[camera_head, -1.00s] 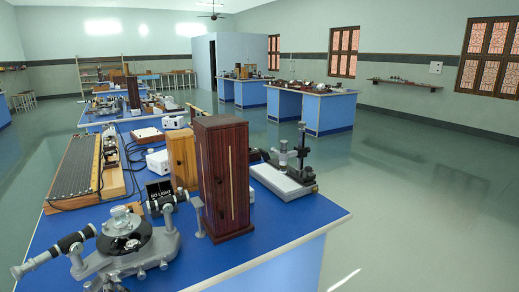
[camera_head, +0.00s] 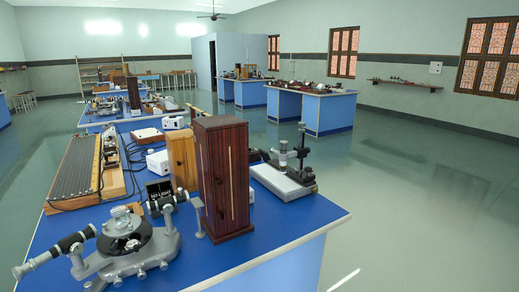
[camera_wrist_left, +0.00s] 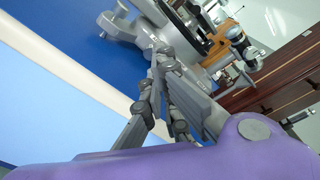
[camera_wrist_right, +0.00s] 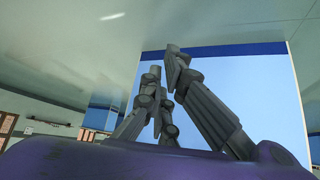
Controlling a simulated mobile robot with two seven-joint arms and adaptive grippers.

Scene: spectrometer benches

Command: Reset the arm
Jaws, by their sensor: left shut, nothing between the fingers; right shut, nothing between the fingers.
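My left gripper (camera_wrist_left: 160,75) shows in the left wrist view, shut and empty. The blue bench top (camera_wrist_left: 75,25) and a grey spectrometer (camera_wrist_left: 185,25) lie beyond its fingers. My right gripper (camera_wrist_right: 165,65) shows in the right wrist view, shut and empty. Beyond its fingers is the light blue side of a bench (camera_wrist_right: 250,90). Neither arm shows in the head view. There the spectrometer (camera_head: 125,245) stands at the near left of the blue bench (camera_head: 250,240), beside a tall dark wooden box (camera_head: 222,175).
A microscope-like instrument on a white base (camera_head: 285,180) stands near the bench's right edge. A long ridged wooden board (camera_head: 75,170) lies at the left. More benches (camera_head: 312,108) stand farther back. The floor to the right (camera_head: 430,200) is clear.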

